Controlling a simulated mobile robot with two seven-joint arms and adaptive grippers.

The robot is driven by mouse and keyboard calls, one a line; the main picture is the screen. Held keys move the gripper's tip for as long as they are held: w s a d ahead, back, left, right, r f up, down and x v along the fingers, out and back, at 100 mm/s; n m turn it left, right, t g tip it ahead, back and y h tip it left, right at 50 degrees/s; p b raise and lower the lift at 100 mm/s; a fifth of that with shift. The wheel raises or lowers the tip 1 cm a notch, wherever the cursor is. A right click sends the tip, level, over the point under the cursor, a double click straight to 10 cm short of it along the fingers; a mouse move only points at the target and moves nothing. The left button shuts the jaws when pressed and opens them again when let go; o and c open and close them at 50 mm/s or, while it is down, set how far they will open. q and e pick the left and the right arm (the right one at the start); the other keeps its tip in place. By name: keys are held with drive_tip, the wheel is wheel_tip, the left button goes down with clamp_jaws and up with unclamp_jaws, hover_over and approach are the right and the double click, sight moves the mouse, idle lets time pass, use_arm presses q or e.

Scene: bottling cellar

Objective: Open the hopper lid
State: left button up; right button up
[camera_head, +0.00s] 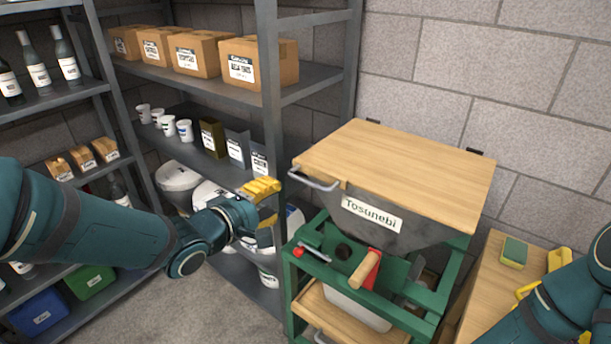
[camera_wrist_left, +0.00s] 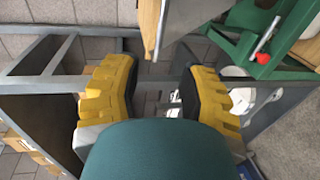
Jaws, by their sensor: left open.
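The hopper lid (camera_head: 400,170) is a flat wooden board lying shut on the grey hopper (camera_head: 400,235) labelled "Tosunebi". A metal bar handle (camera_head: 314,181) sticks out at its front left corner, and dark hinges show along the wall side. My left gripper (camera_head: 264,191) is just left of the handle, apart from it in the head view. In the left wrist view the gripper (camera_wrist_left: 158,78) is open with nothing between its yellow fingers, and the lid's edge (camera_wrist_left: 150,22) shows beyond them. My right gripper (camera_head: 543,278) is partly hidden by its arm at lower right; its opening is unclear.
The hopper sits in a green frame (camera_head: 294,290) with a wooden-handled red tool (camera_head: 366,270) in front. Grey shelving (camera_head: 265,110) with boxes, cups and tubs stands close behind my left gripper. A wooden surface (camera_head: 487,285) with a green sponge (camera_head: 514,252) is at right.

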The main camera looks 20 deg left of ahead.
sight(305, 182)
use_arm(q)
drive_tip(key=shift+b+x, duration=1.8)
drive_tip(key=shift+x, duration=4.3)
drive_tip(key=shift+o, duration=0.2)
clamp_jaws()
